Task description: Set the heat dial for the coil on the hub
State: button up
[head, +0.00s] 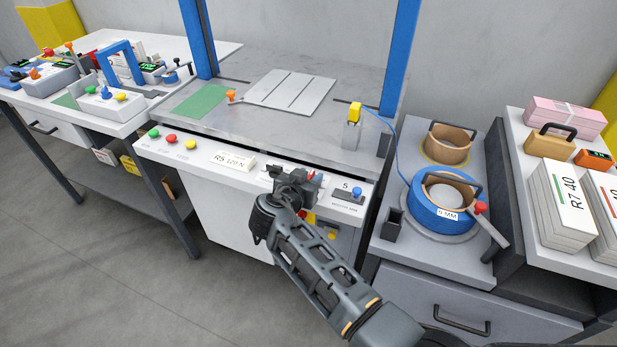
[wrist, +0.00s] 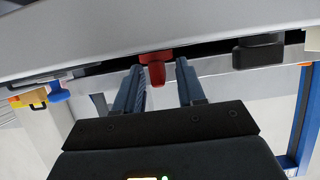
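The coil on the hub is a blue ring (head: 437,211) marked "5 MM" on a round grey base at the right. The press's white front panel carries a small dark control with a blue knob (head: 357,191), marked "5". My gripper (head: 297,180) is at the panel, left of that control, and hides part of the panel. In the wrist view my gripper (wrist: 159,75) is open, its two fingers on either side of a red knob or lever (wrist: 155,66), with gaps visible. A blue knob (wrist: 58,92) shows to the left there. Any dial scale is hidden.
A black block (wrist: 258,52) sits right of the red part in the wrist view. Green, red and yellow buttons (head: 172,138) and an "R5 120 N" label (head: 232,161) are left on the panel. A red-knobbed lever (head: 481,208) stands beside the coil.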

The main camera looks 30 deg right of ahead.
jog(key=shift+c, duration=0.3)
grip_shut()
jog(key=shift+f, duration=0.1)
jog(key=shift+f+b, duration=0.15)
jog(key=shift+b, duration=0.3)
